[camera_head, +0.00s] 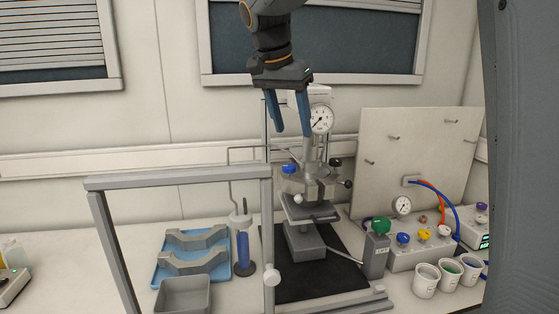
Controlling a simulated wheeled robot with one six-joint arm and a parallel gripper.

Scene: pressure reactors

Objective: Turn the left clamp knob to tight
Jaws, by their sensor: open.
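The pressure reactor (312,186) stands on a black mat, with a pressure gauge (320,119) on top. A blue knob (289,169) is on the left of its head. Black knobs (347,184) are on the right, and a white ball knob (298,199) is at the lower front. No label shows which one is the left clamp knob, and I cannot tell whether any is tight. My gripper (293,134) points down above the head, with its two blue fingers apart and empty. It partly covers the reactor's top.
A grey frame (180,178) with a white knob (271,276) stands in front at left. A blue tray (160,276) holds two grey clamp pieces. A green-knobbed box (375,256), a valve panel (418,255) and several cups (426,281) stand at right.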

